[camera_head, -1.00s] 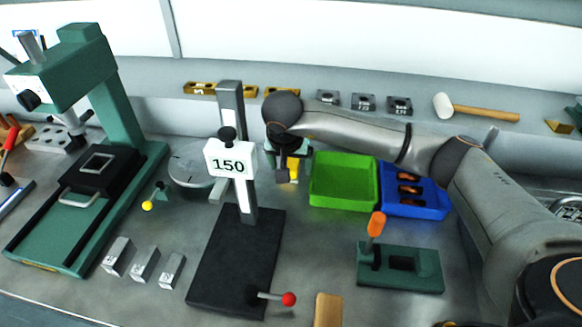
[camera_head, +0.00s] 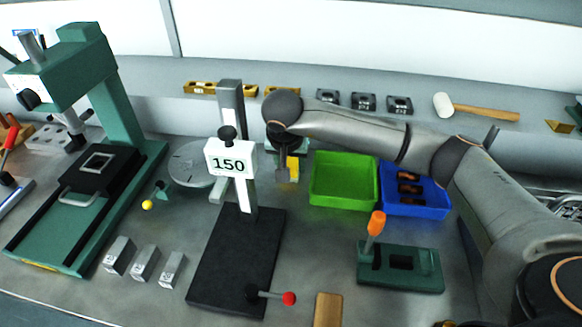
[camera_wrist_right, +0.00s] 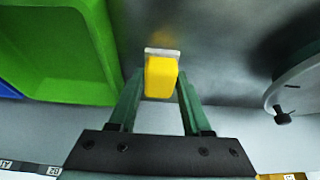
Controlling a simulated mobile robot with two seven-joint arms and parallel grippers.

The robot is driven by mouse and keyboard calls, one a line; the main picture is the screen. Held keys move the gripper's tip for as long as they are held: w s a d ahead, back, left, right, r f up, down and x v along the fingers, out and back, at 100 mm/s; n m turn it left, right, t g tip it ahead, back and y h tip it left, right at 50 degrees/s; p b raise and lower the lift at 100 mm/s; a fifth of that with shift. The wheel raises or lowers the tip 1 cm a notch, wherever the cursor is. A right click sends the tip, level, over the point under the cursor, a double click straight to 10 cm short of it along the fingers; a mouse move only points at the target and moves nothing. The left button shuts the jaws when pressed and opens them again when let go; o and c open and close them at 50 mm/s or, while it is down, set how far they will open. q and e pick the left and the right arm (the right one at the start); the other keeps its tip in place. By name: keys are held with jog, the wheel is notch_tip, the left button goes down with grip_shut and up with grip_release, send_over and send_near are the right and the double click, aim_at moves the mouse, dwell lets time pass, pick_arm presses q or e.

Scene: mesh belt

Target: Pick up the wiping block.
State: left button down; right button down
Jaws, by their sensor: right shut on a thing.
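The wiping block is a yellow block with a pale grey pad along one end. It shows in the right wrist view (camera_wrist_right: 160,76) between the two green fingers. My right gripper (camera_wrist_right: 160,82) is shut on it. In the head view a bit of the yellow block (camera_head: 293,169) shows below my right wrist, just left of the green tray, partly hidden by my right gripper (camera_head: 287,165). Whether the pad touches the table is hard to tell. My left gripper is not in view.
A green tray (camera_head: 343,203) and a blue bin (camera_head: 415,211) stand right of the gripper. A stand with a "150" sign (camera_head: 230,158) and a round grey plate (camera_head: 190,166) are to its left. A green fixture with an orange handle (camera_head: 400,277) stands in front.

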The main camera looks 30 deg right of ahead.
aim_at(291, 164)
notch_tip(291, 164, up, 10)
dwell(0.6)
